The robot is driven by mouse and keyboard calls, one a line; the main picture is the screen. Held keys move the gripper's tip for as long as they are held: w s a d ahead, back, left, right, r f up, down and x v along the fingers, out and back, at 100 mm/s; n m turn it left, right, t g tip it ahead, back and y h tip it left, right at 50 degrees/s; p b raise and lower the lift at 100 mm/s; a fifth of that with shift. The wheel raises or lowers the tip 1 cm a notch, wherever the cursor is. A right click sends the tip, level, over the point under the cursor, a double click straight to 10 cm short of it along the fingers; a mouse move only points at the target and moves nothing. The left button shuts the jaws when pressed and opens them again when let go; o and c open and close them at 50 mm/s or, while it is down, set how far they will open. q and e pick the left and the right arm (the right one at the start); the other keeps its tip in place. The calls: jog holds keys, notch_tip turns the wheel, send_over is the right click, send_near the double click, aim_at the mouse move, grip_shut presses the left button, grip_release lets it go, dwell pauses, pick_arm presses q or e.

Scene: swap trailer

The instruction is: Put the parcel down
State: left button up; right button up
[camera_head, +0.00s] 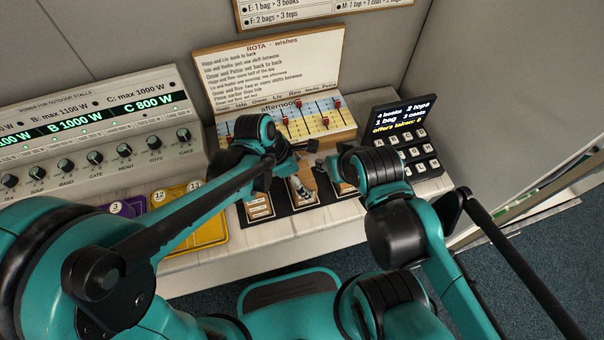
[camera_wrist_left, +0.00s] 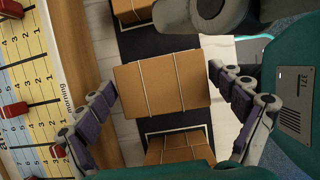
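A brown parcel tied with pale string (camera_wrist_left: 162,84) sits between the two fingers of my left gripper (camera_wrist_left: 162,92). The fingertips meet its opposite sides. It looks larger than the parcels beside it, so it appears raised above the black mat (camera_wrist_left: 122,42). In the head view, my left gripper (camera_head: 303,165) is over the middle of the mat (camera_head: 283,226), and the parcel (camera_head: 306,185) shows partly below it.
Other parcels lie on the mat to either side (camera_wrist_left: 135,10) (camera_wrist_left: 180,148). The rota board with red pegs (camera_head: 290,122) stands behind, a keypad display (camera_head: 405,135) to the right, and a row of knobs (camera_head: 95,158) to the left. Bare counter lies in front.

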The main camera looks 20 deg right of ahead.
pick_arm(q)
jog(key=shift+s, duration=0.1)
jog(key=shift+r, duration=0.1)
jog(key=shift+r+p, duration=0.3)
jog(key=p+v, duration=0.4)
jog(key=v, duration=0.7)
jog(key=shift+r, duration=0.35)
jog(key=shift+a, duration=0.2)
